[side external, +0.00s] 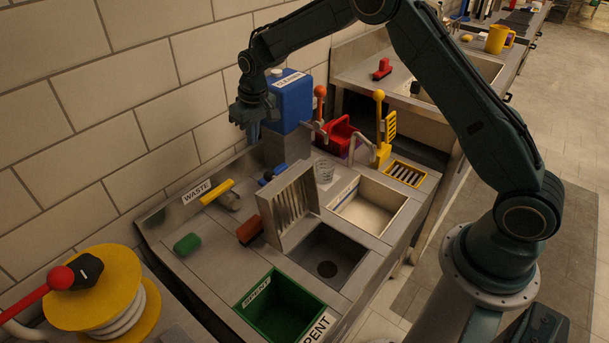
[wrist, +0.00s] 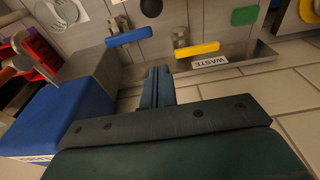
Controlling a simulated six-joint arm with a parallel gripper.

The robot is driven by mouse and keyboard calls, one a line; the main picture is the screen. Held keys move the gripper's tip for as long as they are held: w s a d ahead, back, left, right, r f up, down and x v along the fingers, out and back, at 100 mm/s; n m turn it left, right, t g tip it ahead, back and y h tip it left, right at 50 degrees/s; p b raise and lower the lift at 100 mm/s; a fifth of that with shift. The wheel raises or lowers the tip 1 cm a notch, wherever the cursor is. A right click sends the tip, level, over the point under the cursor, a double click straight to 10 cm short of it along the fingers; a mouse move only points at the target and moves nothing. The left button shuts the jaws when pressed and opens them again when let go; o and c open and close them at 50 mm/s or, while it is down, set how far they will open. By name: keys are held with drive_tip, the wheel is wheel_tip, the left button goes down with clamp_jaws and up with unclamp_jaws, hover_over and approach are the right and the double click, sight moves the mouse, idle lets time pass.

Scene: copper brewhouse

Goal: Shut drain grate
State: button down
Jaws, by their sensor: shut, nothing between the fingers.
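The drain grate (side external: 287,207) is a grey slatted panel standing raised and tilted at the wall-side edge of a dark square basin (side external: 340,245). A round drain (side external: 327,269) shows in the basin floor. My gripper (side external: 253,134) is high beside the blue container, near the wall and well away from the grate. It is shut and empty. In the wrist view my gripper (wrist: 160,72) has its fingers together, pointing toward the counter with the blue and yellow handles. I cannot make out the grate in the wrist view.
A blue container (side external: 290,100) stands by my gripper. A yellow-handled valve (side external: 217,190), red-brown brush (side external: 249,230) and green block (side external: 187,243) lie near the grate. A pale basin (side external: 367,207), tap (side external: 362,147), glass (side external: 324,172) and green SPENT bin (side external: 280,308) adjoin.

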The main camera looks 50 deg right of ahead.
wheel_tip(320, 180, down, 9)
drive_tip(key=w, duration=0.1)
drive_tip(key=shift+s+r, duration=0.15)
drive_tip(key=shift+s, duration=0.75)
drive_tip(key=shift+s+r, duration=0.15)
drive_tip(key=shift+s, duration=0.7)
drive_tip(key=shift+s, duration=0.1)
